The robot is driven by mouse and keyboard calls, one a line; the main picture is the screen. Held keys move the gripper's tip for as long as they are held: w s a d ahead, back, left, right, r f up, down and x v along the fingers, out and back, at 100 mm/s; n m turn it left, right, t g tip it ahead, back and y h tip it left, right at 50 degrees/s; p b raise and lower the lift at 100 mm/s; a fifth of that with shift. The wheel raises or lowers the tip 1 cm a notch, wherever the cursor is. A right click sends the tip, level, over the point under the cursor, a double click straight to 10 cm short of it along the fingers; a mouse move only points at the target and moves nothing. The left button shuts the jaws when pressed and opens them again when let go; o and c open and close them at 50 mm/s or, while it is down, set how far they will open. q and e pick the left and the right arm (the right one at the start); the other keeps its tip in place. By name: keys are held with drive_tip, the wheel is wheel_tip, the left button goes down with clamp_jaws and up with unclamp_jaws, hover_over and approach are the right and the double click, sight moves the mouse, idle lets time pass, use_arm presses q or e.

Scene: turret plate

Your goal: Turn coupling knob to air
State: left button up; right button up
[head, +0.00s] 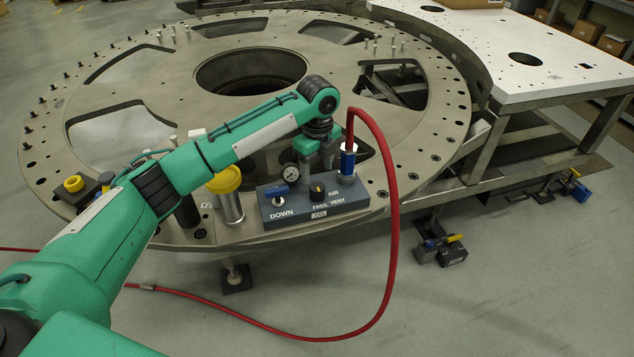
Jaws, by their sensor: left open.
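The coupling knob (317,193) is a small black knob with a yellow mark, on a dark grey control block (352,197) at the front rim of the turret plate. Labels AIR, FREE and VENT are around it; which one the mark faces is too small to tell. My left gripper (316,164) points down from the wrist, just above or behind the knob in the picture. It is open and holds nothing I can see; its fingertips are hard to make out. Contact with the knob cannot be told. My right gripper is not in view.
Beside the knob are a blue lever (279,191) marked DOWN, a pressure gauge (290,172) and a blue hose coupling (347,163). A red hose (393,220) loops from it to the floor. A yellow-capped cylinder (224,180) stands left of the block.

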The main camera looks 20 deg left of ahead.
sight(317, 186)
use_arm(q)
wheel_tip(317, 186, down, 6)
drive_tip(key=shift+f+p, duration=0.15)
drive_tip(key=shift+p, duration=0.3)
drive_tip(key=shift+c, duration=0.2)
drive_tip(key=c, duration=0.9)
